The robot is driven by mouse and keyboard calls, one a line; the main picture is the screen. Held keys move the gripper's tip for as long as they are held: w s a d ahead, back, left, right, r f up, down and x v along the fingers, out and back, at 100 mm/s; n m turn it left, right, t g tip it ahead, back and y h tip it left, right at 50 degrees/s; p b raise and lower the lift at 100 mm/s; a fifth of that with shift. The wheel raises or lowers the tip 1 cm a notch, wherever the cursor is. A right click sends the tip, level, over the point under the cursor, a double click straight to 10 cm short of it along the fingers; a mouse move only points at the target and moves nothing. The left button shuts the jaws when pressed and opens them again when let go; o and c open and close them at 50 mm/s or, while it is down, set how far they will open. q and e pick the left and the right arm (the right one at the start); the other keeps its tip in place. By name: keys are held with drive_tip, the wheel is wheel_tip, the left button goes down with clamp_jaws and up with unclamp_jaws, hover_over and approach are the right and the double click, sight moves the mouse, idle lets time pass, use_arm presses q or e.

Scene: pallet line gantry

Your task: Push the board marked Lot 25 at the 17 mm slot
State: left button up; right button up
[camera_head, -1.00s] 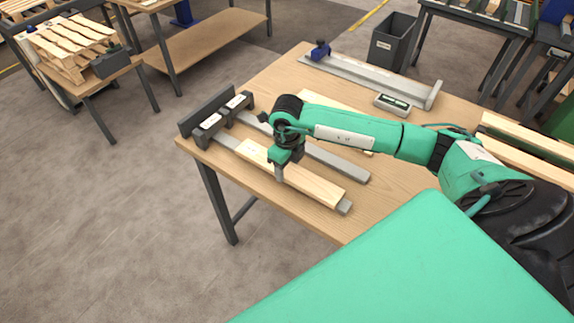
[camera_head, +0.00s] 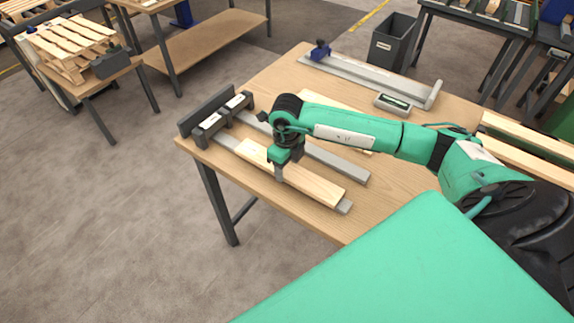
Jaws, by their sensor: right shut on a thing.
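A pale wooden board (camera_head: 313,183) lies along the front grey rail of a dark slotted gauge (camera_head: 213,118) on the table. The board's far end points at the gauge's front slot and appears a little short of it. My right gripper (camera_head: 279,176) comes down over the middle of the board and is shut on it. I cannot read the board's lot mark or the slot labels. Another pale board (camera_head: 328,108) lies behind my right arm, partly hidden by it. My left gripper is not in view.
The gauge stands at the left end of the wooden table (camera_head: 405,166). A second grey rail (camera_head: 336,162) runs parallel behind the board. A small device with a display (camera_head: 392,103) and a long grey measuring rail (camera_head: 370,76) with a blue part are at the back.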

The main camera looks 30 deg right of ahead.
sight(259, 154)
drive_tip(key=shift+w+a+f, duration=0.1)
drive_tip(key=shift+w, duration=0.1)
drive_tip(key=shift+w+a+b, duration=0.35)
drive_tip(key=shift+w+b, duration=0.05)
drive_tip(key=shift+w, duration=0.4)
drive_tip(key=shift+w+a+b, duration=0.3)
drive_tip(key=shift+w+b, duration=0.15)
drive_tip(key=shift+w, duration=0.4)
drive_tip(key=shift+w+a+b, duration=0.35)
drive_tip(key=shift+w+b, duration=0.05)
drive_tip(key=shift+w, duration=0.4)
drive_tip(key=shift+w+a, duration=0.15)
drive_tip(key=shift+w, duration=0.05)
drive_tip(key=shift+w+a+b, duration=0.3)
drive_tip(key=shift+w+b, duration=0.2)
drive_tip(key=shift+w, duration=0.35)
drive_tip(key=shift+w+a+b, duration=0.3)
drive_tip(key=shift+w+b, duration=0.05)
drive_tip(key=shift+w, duration=0.35)
drive_tip(key=shift+w+a, duration=0.1)
drive_tip(key=shift+w, duration=0.05)
